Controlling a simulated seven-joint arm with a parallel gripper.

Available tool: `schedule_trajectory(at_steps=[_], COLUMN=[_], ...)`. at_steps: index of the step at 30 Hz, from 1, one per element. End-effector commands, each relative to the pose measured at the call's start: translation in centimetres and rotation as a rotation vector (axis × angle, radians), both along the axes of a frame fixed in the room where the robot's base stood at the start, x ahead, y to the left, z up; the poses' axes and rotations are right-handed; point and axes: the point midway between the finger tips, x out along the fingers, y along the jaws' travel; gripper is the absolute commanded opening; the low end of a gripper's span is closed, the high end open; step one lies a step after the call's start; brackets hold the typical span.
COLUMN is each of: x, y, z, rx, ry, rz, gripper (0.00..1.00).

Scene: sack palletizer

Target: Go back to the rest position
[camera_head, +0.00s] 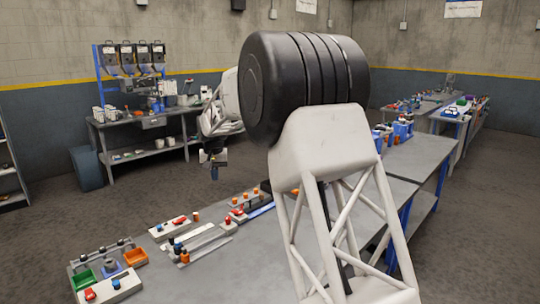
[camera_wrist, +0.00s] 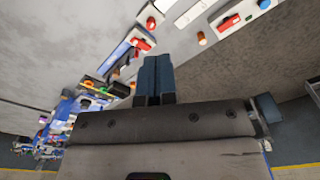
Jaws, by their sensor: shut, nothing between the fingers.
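My gripper (camera_head: 214,172) hangs in the air at the end of my white arm in the head view. In that picture it appears above the far edge of the near workbench (camera_head: 270,262), against the floor. In the wrist view its two dark blue fingers (camera_wrist: 157,76) lie side by side with no gap and nothing between them. No sack shows in either view.
The near workbench carries switch panels (camera_head: 170,227), coloured bins (camera_head: 85,279) and a blue-edged fixture (camera_head: 258,208). Another bench (camera_head: 150,122) with equipment stands at the back left. More benches (camera_head: 445,115) run back right. Open floor (camera_head: 60,225) lies at left.

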Motion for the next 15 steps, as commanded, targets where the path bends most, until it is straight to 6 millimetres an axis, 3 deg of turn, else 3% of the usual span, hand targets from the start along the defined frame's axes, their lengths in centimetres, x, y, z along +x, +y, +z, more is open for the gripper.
schedule_trajectory(at_steps=[15], x=[-8.0], y=[-10.2], z=[6.2], rx=[0.008], ry=[-0.031], rz=[-0.037], gripper=[0.00])
